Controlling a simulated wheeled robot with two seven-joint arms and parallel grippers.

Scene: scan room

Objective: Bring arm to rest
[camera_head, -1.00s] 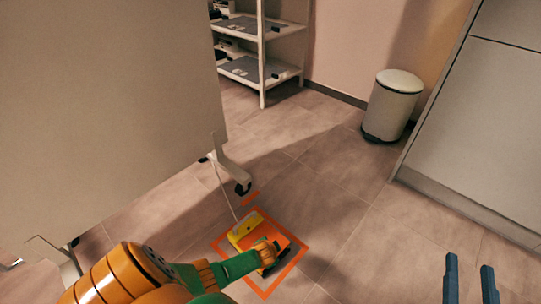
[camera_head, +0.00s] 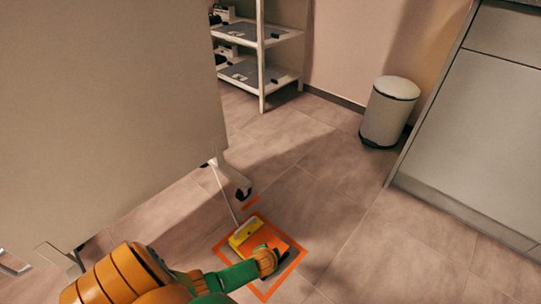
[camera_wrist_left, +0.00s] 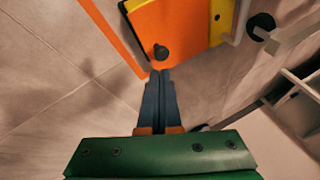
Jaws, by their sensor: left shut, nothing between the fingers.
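My left arm (camera_head: 120,276), orange and green, reaches in from the lower left in the head view. Its end is over an orange and yellow device (camera_head: 246,233) on the floor and hides part of it. In the left wrist view, my left gripper (camera_wrist_left: 160,74) is shut and empty, its dark fingers together. Its tips appear just below a dark knob (camera_wrist_left: 161,52) on the orange face of the device (camera_wrist_left: 180,25); I cannot tell whether they touch. My right gripper is not in view.
An orange outlined square (camera_head: 290,268) surrounds the device. A pale cord runs from it toward a large wheeled panel (camera_head: 110,110) on the left. A white bin (camera_head: 390,112), grey cabinet (camera_head: 470,130) and shelf rack (camera_head: 262,60) stand beyond. The floor at the right is clear.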

